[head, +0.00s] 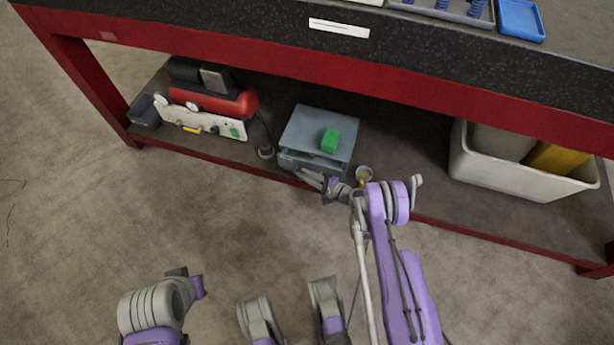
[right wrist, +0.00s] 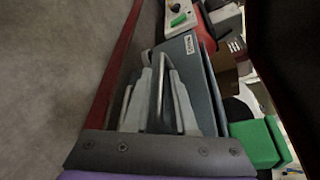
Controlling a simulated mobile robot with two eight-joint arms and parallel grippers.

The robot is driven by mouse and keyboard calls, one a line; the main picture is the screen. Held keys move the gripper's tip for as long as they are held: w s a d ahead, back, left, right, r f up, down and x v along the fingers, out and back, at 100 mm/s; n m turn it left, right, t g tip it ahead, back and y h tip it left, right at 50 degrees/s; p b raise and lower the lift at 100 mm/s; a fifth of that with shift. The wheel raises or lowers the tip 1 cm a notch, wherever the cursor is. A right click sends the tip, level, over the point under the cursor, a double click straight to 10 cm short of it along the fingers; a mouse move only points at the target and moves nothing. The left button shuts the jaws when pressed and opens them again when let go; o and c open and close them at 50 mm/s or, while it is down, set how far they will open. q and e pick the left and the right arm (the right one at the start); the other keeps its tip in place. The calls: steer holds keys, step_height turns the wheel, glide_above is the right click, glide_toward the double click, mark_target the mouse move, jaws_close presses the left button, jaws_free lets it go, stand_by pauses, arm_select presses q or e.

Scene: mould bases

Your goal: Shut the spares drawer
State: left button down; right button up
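In the right wrist view the unit's labelled grey face (right wrist: 192,68) lies just beyond the pale fingers of the right gripper (right wrist: 160,85). My left gripper (head: 190,278) is low at the left, over the floor.
A red compressor (head: 222,103) and a white panel box (head: 205,123) stand left of the unit. A small round container (head: 364,173) is close on its right. A white bin (head: 490,168) is further right. The bench's red beam (head: 270,62) runs above.

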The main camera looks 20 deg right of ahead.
steer(key=shift+w+a, duration=0.1)
steer(key=shift+w, duration=0.05)
steer(key=shift+c, duration=0.2)
jaws_close()
stand_by(1.2)
